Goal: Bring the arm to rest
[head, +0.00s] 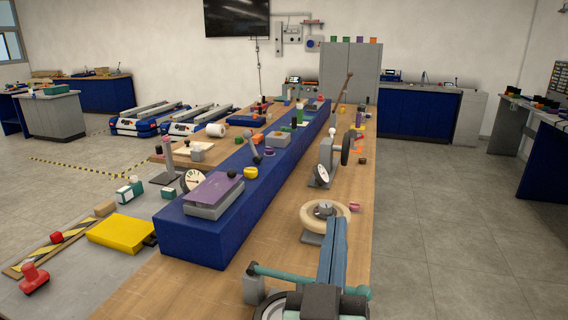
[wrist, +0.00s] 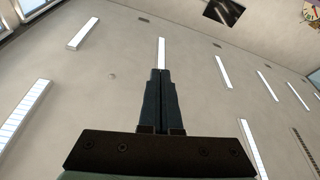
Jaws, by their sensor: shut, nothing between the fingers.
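My gripper (wrist: 160,72) shows in the wrist view with its two long dark fingers side by side and touching. It is shut and holds nothing. Behind the fingers is a wide dark mounting plate (wrist: 160,155). The fingers point up toward the pale ceiling (wrist: 112,100) with its bright light strips, and no object is close to the tips. In the head view, a blue-grey and dark shape with teal parts stands at the bottom, right of centre; I cannot tell for sure how much of it is my arm.
A long wooden bench (head: 285,255) carries a raised blue block (head: 200,240). A purple-topped box (head: 214,190), a wheel-shaped part (head: 325,212) and a yellow box (head: 121,233) are near. Lift carts (head: 150,120) stand far left. The grey floor (head: 460,220) at right is clear.

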